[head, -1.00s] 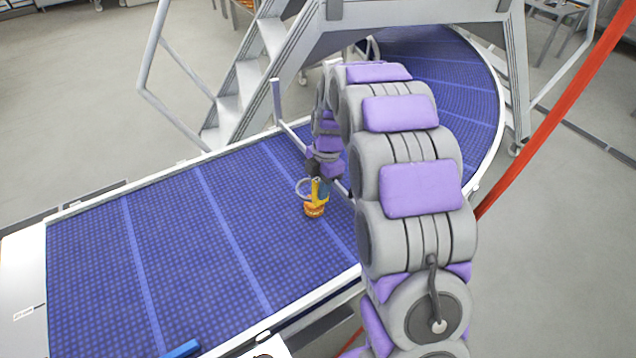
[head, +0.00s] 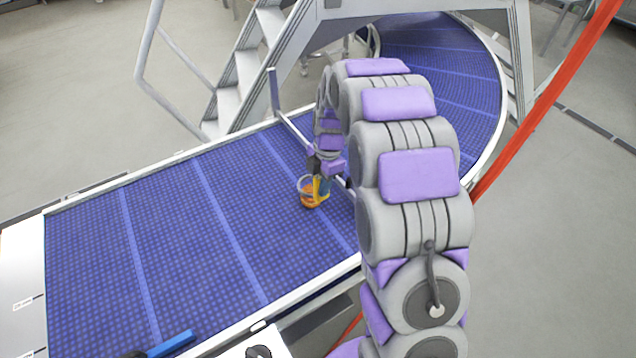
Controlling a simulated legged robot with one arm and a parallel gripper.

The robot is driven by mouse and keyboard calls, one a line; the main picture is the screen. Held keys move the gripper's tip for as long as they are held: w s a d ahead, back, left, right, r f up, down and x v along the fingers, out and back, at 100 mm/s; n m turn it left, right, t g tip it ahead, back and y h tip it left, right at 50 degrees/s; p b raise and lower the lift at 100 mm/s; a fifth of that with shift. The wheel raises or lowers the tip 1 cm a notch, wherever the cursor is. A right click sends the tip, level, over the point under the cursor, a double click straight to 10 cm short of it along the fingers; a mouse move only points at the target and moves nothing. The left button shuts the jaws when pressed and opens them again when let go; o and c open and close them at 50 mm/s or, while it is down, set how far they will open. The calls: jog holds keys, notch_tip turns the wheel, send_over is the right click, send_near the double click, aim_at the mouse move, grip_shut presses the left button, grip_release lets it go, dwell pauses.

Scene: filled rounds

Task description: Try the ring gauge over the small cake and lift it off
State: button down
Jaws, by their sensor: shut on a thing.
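The small cake (head: 309,203) is a little orange-brown round on the blue belt, left of my arm. The ring gauge (head: 301,184) is a thin pale grey ring. It appears to sit around the cake's upper part, with orange showing inside it and below it. My gripper (head: 321,189), with yellow and dark blue-grey parts by the ring's right side, points down and is shut on the ring gauge. The exact grip point and any contact between ring and cake are too small to tell.
The blue conveyor belt (head: 185,240) has pale cross stripes and white side rails, and is clear to the left. A blue bar (head: 171,344) lies at the near edge. Metal steps (head: 245,85) stand behind. A red post (head: 545,100) slants at the right.

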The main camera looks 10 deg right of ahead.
jog(key=shift+d, duration=0.1)
jog(key=shift+a+f, duration=0.15)
jog(key=shift+a, duration=0.55)
jog(key=shift+d+f, duration=0.35)
jog(key=shift+d, duration=0.2)
jog(key=shift+f, duration=0.1)
jog(key=shift+a, duration=0.1)
jog(key=shift+a+f+b, duration=0.3)
jog(key=shift+d+f, duration=0.25)
jog(key=shift+f, duration=0.1)
jog(key=shift+a+f, duration=0.1)
jog(key=shift+f, duration=0.3)
jog(key=shift+f+b, duration=0.55)
jog(key=shift+f, duration=0.6)
dwell(0.4)
